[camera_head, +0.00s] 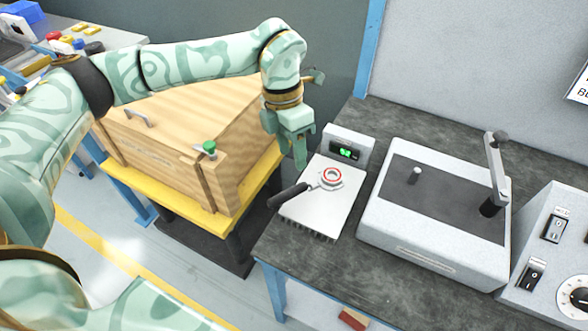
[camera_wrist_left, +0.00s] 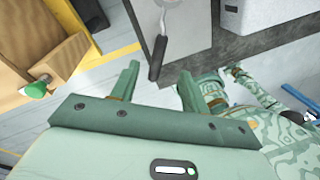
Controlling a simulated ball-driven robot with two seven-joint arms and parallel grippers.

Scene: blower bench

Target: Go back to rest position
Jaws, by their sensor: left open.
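My left gripper (camera_head: 300,148) hangs at the near edge of the workbench, above and left of a small white plate unit (camera_head: 305,213). Its two fingers point down. In the left wrist view the fingers (camera_wrist_left: 158,85) stand apart with nothing between them. A black-handled tool (camera_head: 290,194) with a red-rimmed ring end lies on the white plate, clear of the gripper; its handle also shows in the left wrist view (camera_wrist_left: 157,57).
A wooden crate (camera_head: 165,150) with a green knob (camera_head: 209,148) stands on a yellow-topped stand (camera_head: 222,226) under my left arm. A grey machine with a lever (camera_head: 430,245) and a control panel (camera_head: 555,260) stand further right. Floor is open between stand and bench.

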